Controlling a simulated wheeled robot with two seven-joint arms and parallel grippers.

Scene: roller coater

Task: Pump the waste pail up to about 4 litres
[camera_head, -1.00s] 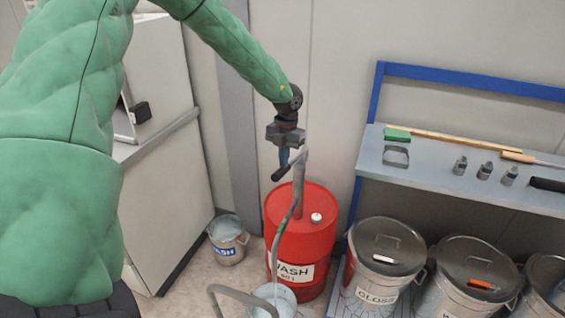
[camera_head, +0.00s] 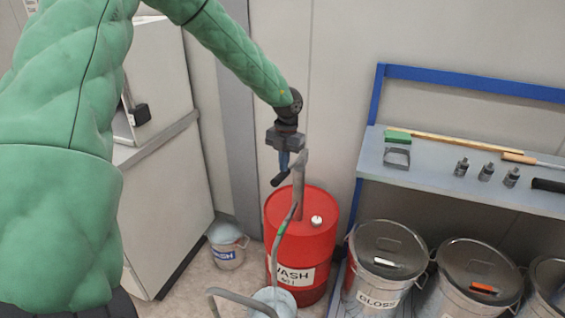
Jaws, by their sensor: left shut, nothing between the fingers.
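The red WASH drum (camera_head: 312,248) stands on the floor in the middle. A grey hand pump (camera_head: 298,185) rises from its top, and a dark pump handle (camera_head: 280,178) hangs at its left. A hose (camera_head: 278,245) with a green band runs down into a pail (camera_head: 270,304) at the bottom edge; its label and liquid level are not readable. My left gripper (camera_head: 284,160) points down at the upper end of the handle. It is shut with nothing between the fingers; I cannot tell whether it touches the handle. My right gripper is out of view.
A small WASH pail (camera_head: 226,248) stands left of the drum by a grey cabinet (camera_head: 165,205). Lidded cans (camera_head: 385,255) stand at the right under a shelf (camera_head: 460,180) with tools and small fittings. A curved grey tube (camera_head: 245,298) is at the bottom.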

